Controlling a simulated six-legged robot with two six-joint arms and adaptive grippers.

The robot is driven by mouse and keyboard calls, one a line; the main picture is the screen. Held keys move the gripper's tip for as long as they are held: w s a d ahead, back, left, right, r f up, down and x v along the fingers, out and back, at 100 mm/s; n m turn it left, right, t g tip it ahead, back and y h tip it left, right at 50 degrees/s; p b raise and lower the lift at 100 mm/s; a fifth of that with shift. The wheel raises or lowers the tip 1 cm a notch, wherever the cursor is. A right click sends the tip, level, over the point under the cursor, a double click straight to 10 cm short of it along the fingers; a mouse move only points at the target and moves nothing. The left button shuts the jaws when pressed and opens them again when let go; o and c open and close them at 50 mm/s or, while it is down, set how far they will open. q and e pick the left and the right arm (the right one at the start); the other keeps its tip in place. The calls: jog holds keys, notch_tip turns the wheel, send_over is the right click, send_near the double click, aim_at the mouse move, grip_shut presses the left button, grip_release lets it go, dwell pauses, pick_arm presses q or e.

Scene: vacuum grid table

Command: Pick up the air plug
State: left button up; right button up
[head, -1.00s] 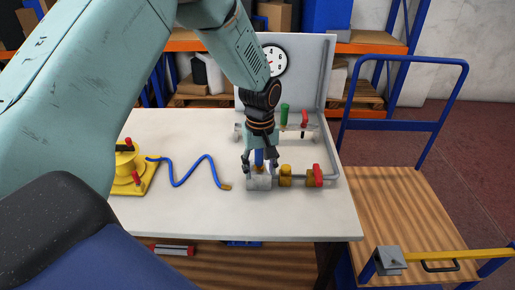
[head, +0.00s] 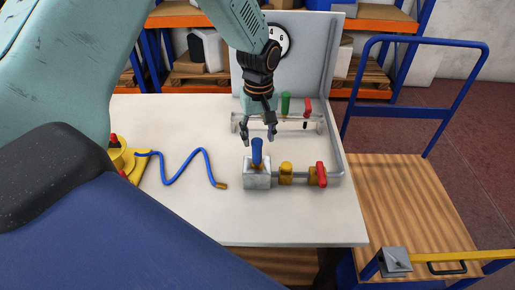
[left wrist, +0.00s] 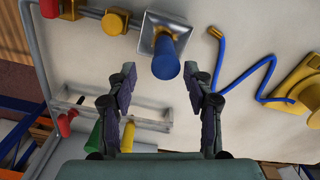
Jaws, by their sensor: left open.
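A blue cylindrical plug (head: 257,152) stands upright in a grey metal block (head: 257,180) on the table. The plug, which I take to be the air plug, also shows in the left wrist view (left wrist: 166,60), with a brass collar at its base. My left gripper (head: 258,137) is open and empty, just above and behind the plug in the head view. In the left wrist view its fingers (left wrist: 161,75) are spread, with the plug's top between and just beyond the tips. My right gripper is not in view.
Yellow and red valves (head: 318,175) sit on the pipe right of the block. A blue hose (head: 190,165) with a brass end lies left, by a yellow base (head: 125,158). The front tabletop (head: 290,225) is clear.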

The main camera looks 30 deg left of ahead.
aim_at(257, 157)
pick_arm(q)
jog(key=shift+w+a+f, duration=0.25)
jog(key=shift+a+f, duration=0.15)
jog(key=shift+f, duration=0.35)
jog(key=f, duration=0.1)
jog(key=s+d+f, duration=0.1)
jog(key=s+f, duration=0.1)
jog(key=shift+d+p, duration=0.35)
jog(key=f, duration=0.1)
jog(key=a+f, duration=0.1)
jog(key=w+f, duration=0.1)
jog(key=shift+a+f, duration=0.15)
jog(key=shift+f, duration=0.15)
jog(key=shift+s+d+r, duration=0.2)
jog(key=shift+d+r, duration=0.05)
jog(key=shift+d, duration=0.1)
jog(key=shift+s+d+r, duration=0.1)
jog(key=shift+s, duration=0.05)
jog(key=shift+c, duration=1.6)
jog(key=shift+w+a+f, duration=0.25)
jog(key=shift+a, duration=0.1)
jog(key=c, duration=0.4)
jog(key=shift+s+d+r, duration=0.1)
jog(key=shift+s+d, duration=0.05)
jog(key=shift+d, duration=0.05)
grip_shut()
